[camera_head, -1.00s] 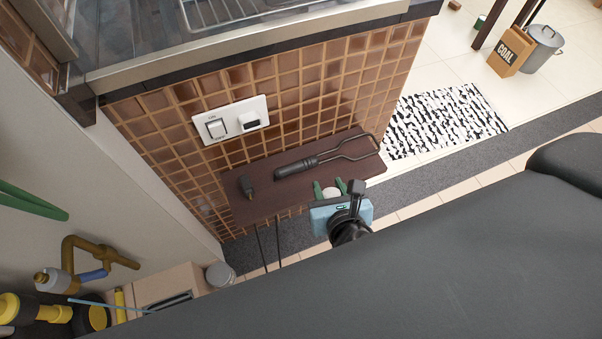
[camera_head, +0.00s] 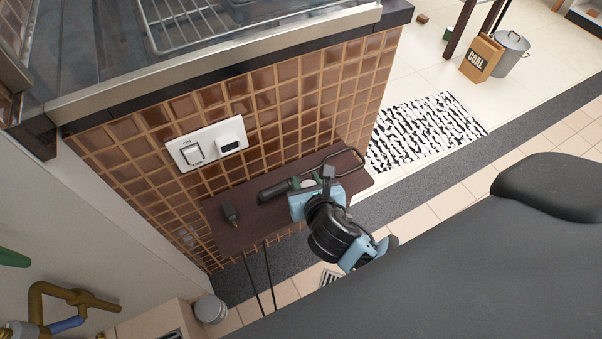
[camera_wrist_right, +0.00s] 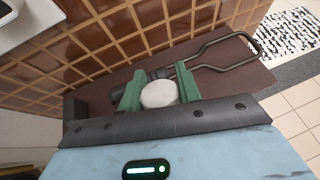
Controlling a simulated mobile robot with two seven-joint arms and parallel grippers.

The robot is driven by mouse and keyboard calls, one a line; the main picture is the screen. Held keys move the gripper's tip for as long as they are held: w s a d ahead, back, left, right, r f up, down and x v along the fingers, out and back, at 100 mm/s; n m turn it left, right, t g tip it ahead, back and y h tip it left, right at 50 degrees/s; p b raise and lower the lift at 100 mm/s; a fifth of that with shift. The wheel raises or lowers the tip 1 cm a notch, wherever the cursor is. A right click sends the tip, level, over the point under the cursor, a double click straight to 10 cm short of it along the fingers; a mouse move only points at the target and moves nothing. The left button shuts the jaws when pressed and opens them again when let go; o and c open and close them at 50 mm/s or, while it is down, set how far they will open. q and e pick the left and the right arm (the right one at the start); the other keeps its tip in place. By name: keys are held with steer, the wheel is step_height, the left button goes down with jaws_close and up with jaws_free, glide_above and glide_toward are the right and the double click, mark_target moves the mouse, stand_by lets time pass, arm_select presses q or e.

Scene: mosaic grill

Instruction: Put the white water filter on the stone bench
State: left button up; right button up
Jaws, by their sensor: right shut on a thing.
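My right gripper (camera_head: 308,181) is over the brown shelf on the tiled wall. Its green fingers are shut on a round white thing, which looks like the white water filter (camera_head: 309,184). In the right wrist view the filter (camera_wrist_right: 159,94) sits between the two fingers (camera_wrist_right: 160,92), with its pale, flat round face showing. The gripper body hides its lower part, and I cannot tell whether it touches the shelf. My left gripper is not in view. I cannot tell which surface is the stone bench.
The brown shelf (camera_head: 240,236) holds a small dark fitting (camera_head: 230,212) and a black-handled metal tool (camera_head: 272,192), partly behind my gripper. A switch plate (camera_head: 207,143) is on the wall above. A grill counter (camera_head: 230,62) stands over it. Brass pipes (camera_head: 70,296) are lower left.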

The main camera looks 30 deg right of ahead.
glide_above(302, 180)
steer(key=shift+f+b, duration=1.1)
steer(key=shift+f, duration=1)
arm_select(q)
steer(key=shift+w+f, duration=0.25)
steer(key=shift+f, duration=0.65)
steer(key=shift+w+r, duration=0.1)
arm_select(e)
steer(key=o, duration=1)
steer(key=shift+f, duration=0.1)
steer(key=shift+c, duration=0.2)
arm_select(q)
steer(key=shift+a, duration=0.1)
